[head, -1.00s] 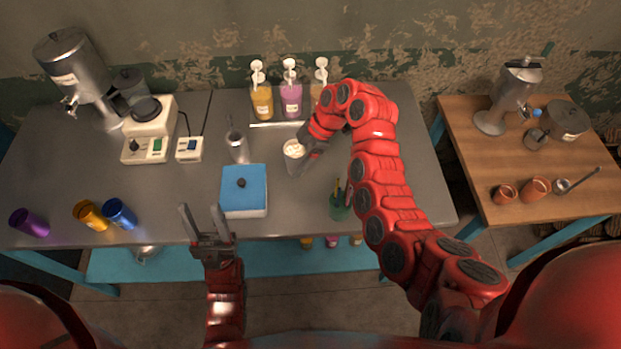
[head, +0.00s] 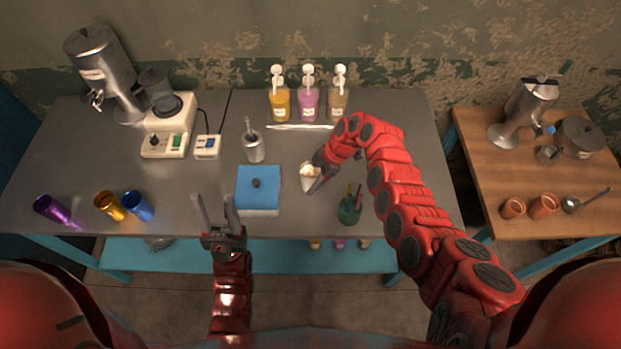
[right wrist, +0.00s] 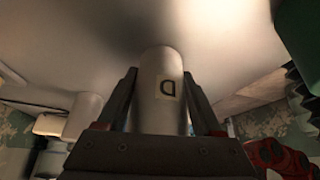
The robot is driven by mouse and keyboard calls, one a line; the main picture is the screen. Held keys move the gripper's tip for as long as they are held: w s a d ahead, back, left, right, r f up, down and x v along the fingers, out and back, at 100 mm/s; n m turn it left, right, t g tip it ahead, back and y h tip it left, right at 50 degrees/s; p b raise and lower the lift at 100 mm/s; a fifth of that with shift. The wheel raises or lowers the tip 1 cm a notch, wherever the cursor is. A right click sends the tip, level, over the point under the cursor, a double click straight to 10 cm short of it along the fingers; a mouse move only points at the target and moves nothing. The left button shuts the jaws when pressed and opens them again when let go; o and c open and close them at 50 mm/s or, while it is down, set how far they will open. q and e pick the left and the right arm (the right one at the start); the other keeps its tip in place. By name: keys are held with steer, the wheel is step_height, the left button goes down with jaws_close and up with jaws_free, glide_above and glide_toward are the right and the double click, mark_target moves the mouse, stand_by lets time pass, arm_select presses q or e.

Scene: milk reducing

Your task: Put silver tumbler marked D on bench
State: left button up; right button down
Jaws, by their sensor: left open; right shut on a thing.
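The silver tumbler marked D (head: 309,184) holds something pale and whitish. It is upright over the front-middle part of the grey bench (head: 200,165). In the right wrist view, the tumbler (right wrist: 160,92) shows a square label with a D, between the two fingers. My right gripper (head: 318,182) is shut on it. I cannot tell for sure whether its base touches the bench. My left gripper (head: 218,208) is open and empty at the bench's front edge, left of the tumbler.
A blue box (head: 258,197) stands left of the tumbler, a green holder (head: 349,211) right of it. A metal cup (head: 254,150) and pump bottles (head: 308,104) are behind. Purple, orange and blue tumblers (head: 138,206) stand front left. A wooden table (head: 490,190) is at right.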

steer(key=shift+f+b, duration=0.25)
steer(key=shift+b, duration=0.05)
steer(key=shift+c, duration=0.2)
jaws_free()
steer(key=shift+r, duration=0.1)
